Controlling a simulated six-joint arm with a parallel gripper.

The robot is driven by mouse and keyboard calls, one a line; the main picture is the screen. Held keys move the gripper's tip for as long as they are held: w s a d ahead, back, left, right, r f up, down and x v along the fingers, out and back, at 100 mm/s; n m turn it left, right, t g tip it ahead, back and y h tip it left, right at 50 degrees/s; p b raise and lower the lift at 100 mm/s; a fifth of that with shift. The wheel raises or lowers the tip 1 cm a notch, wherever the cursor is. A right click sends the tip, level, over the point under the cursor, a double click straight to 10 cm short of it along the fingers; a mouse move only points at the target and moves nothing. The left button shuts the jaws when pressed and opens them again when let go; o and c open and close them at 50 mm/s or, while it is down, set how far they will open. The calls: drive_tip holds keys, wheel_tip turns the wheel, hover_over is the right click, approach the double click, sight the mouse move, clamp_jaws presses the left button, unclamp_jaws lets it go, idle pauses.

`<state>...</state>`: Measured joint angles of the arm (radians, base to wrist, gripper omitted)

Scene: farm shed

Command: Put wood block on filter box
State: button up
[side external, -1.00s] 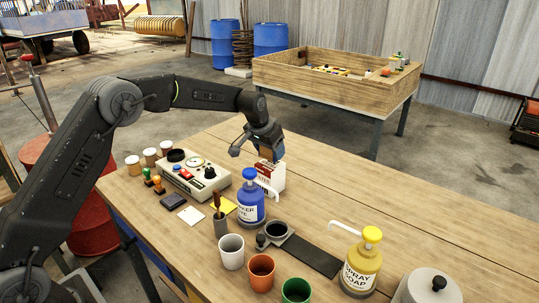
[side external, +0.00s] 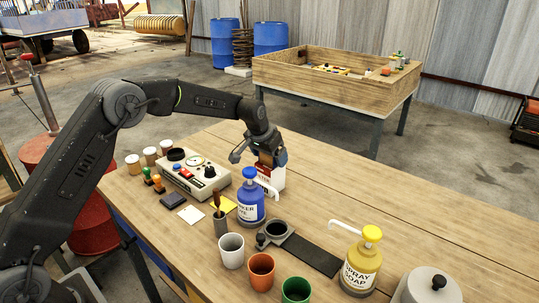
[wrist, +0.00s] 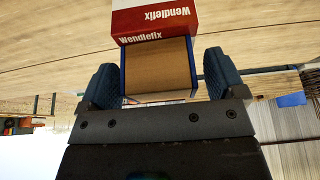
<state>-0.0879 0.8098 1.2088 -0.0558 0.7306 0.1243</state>
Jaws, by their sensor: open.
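The wood block (wrist: 160,68) shows in the wrist view as a plain tan face with dark blue edges, between my spread fingers. My gripper (wrist: 160,80) is open, with a small gap on each side of the block. The filter box is red and white with Wendlefix lettering (wrist: 170,20) and lies just beyond the block in that view. In the side view my gripper (side external: 267,157) points down over the filter box (side external: 274,180), behind the blue bottle. The block is mostly hidden there, so I cannot tell whether it fully rests on the box.
A blue pump bottle (side external: 250,203) stands close in front of the box. A control panel (side external: 195,177) is to the left. Cups (side external: 262,270) and a yellow soap bottle (side external: 361,262) stand nearer the camera. The table is clear to the right and behind.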

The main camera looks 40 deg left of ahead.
drive_tip(key=shift+r, duration=0.5)
drive_tip(key=s+d+r, duration=0.2)
drive_tip(key=s+r, duration=1)
drive_tip(key=r, duration=0.4)
drive_tip(key=s+d+f, duration=0.1)
drive_tip(key=s, duration=1.4)
drive_tip(key=s+d+f+t, duration=0.1)
drive_tip(key=s+d+f, duration=0.1)
drive_tip(key=s, duration=1.2)
drive_tip(key=shift+s, duration=0.4)
